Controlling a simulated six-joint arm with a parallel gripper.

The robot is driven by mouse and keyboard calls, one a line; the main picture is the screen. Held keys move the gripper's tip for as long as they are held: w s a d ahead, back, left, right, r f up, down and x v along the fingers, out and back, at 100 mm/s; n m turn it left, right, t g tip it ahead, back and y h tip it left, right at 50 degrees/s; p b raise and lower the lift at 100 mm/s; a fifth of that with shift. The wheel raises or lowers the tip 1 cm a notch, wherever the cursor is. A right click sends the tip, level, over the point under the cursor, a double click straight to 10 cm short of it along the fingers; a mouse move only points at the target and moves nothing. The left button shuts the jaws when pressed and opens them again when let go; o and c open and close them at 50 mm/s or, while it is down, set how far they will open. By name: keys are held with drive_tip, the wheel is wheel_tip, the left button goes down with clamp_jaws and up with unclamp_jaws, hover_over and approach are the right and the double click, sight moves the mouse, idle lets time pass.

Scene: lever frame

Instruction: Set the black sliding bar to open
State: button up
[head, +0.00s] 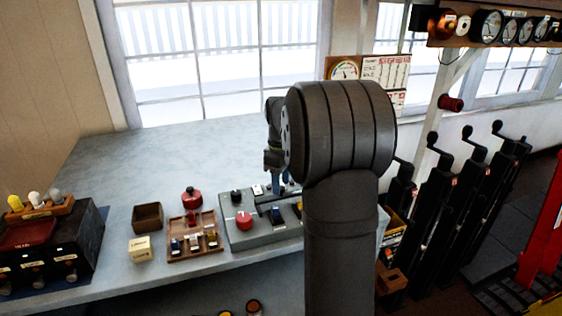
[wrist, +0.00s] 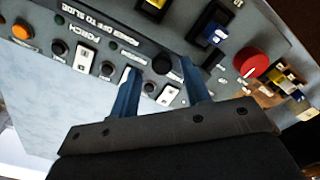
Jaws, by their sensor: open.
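The grey control panel (head: 258,234) sits on the bench in the head view, partly hidden behind my arm. A dark bar-like strip (head: 268,198) runs along its top. I cannot tell which part is the sliding bar itself. My gripper (wrist: 160,66) is open over the panel, its blue fingers on either side of the knob in the picture. Contact cannot be told. The gripper also shows in the head view (head: 281,186).
A red knob (wrist: 251,67), a blue-and-black switch (wrist: 213,36), an orange button (wrist: 22,32) and white rockers are close by on the panel. A wooden switch tray (head: 193,247), brown box (head: 147,217) and cream block (head: 140,249) stand left. The bench behind is clear.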

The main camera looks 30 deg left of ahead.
wheel_tip(320, 180, up, 17)
idle(0.4)
drive_tip(key=shift+f, duration=0.15)
wheel_tip(320, 180, down, 17)
drive_tip(key=shift+f, duration=0.2)
drive_tip(key=shift+s+d, duration=0.1)
drive_tip(key=shift+d, duration=0.05)
idle(0.5)
drive_tip(key=shift+r, duration=0.15)
